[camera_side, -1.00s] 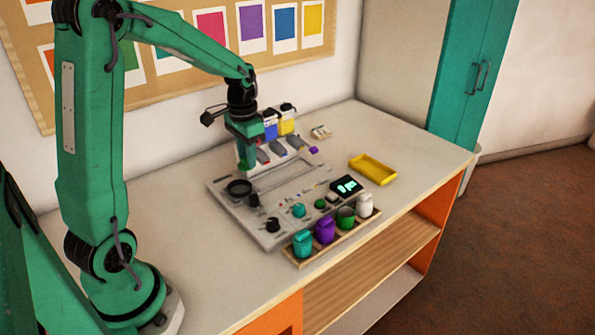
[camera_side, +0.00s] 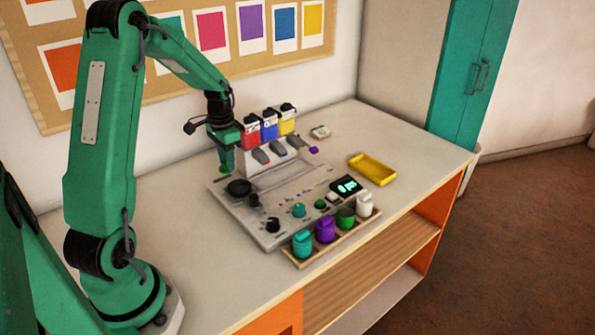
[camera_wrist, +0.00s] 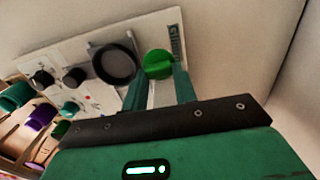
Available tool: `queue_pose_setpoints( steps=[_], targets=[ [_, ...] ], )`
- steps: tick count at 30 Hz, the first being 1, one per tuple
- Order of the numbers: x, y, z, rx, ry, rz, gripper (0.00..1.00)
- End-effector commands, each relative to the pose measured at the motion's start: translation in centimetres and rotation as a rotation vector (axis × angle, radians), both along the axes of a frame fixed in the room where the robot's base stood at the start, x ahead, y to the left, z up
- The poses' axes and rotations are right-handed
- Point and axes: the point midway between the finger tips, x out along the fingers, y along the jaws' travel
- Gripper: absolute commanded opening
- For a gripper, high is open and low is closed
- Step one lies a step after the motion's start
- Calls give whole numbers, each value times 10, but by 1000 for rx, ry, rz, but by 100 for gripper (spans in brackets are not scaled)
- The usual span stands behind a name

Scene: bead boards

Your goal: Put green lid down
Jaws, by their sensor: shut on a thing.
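My gripper (camera_side: 225,170) is shut on a green lid (camera_wrist: 158,64) and holds it over the far left corner of the grey board (camera_side: 228,206). In the wrist view the round green lid sits between my two fingertips, with a raised ridge on its top. In the side view the lid (camera_side: 225,169) shows as a small green shape below the gripper, beside the black round dish (camera_side: 239,188). The green jar (camera_side: 346,217) stands in the wooden rack. I cannot tell the exact gap between lid and board.
The rack (camera_side: 301,263) at the board's front also holds teal (camera_side: 302,244), purple (camera_side: 325,230) and white (camera_side: 364,205) jars. Red, blue and yellow dispensers (camera_side: 269,127) stand at the board's back. A yellow tray (camera_side: 373,169) lies right. The table left of the board is clear.

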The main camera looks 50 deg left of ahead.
Motion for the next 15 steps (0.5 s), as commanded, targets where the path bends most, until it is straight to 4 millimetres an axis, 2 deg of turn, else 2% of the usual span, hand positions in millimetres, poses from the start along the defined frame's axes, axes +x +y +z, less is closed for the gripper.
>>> queue_pose_setpoints(
  steps=[10,15],
  targets=[
    [0,-1,-33,-2,2,0,3],
    [0,-1,-39,0,0,0,3]
  ],
)
